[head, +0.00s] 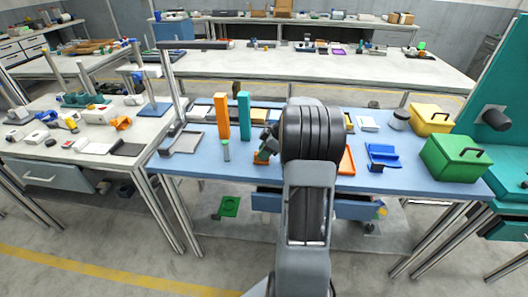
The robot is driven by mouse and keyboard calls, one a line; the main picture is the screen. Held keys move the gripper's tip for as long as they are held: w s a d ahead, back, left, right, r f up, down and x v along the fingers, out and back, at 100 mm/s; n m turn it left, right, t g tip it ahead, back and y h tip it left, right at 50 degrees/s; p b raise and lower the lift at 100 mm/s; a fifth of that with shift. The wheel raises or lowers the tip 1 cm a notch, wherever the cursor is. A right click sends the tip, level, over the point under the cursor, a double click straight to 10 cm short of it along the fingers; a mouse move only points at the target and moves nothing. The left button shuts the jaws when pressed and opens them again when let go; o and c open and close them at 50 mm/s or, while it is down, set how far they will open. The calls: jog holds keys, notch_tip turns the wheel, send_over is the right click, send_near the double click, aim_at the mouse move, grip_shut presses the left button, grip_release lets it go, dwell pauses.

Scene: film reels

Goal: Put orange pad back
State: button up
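Several orange things show, and I cannot tell for certain which is the pad. A flat orange piece (346,162) lies on the blue-topped table just right of my arm, partly hidden by it. A small orange patch (261,158) shows left of my arm, beside a green and dark part. A tall orange block (221,117) stands upright beside a tall teal block (244,116). My arm rises in front of the table and hides its middle. A dark part, possibly my gripper (268,140), juts out left of the arm; its fingers are not clear.
Green (456,158) and yellow (431,119) lidded boxes stand at the table's right end. A blue holder (382,156) lies near them. A grey tray (182,142) lies at the left. A cluttered side table (60,160) stands left. A green piece (229,206) lies on the floor.

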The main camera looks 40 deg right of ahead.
jog(key=o, duration=0.5)
jog(key=shift+c, duration=0.2)
jog(key=shift+r+p, duration=0.25)
jog(key=shift+p, duration=0.1)
jog(key=v, duration=1.1)
jog(key=s+a+m+g+h, duration=0.1)
jog(key=s+a+m, duration=0.1)
jog(key=a, duration=0.7)
jog(key=s+a+m+g+h, duration=0.1)
jog(key=s+a+m, duration=0.15)
jog(key=a, duration=0.65)
jog(key=s+a+f+m+h, duration=0.2)
jog(key=s+a+m, duration=0.3)
jog(key=s+a, duration=0.3)
jog(key=shift+s+a+f+t+h+p, duration=0.3)
jog(key=shift+s+a+f, duration=0.1)
jog(key=shift+a+f, duration=0.6)
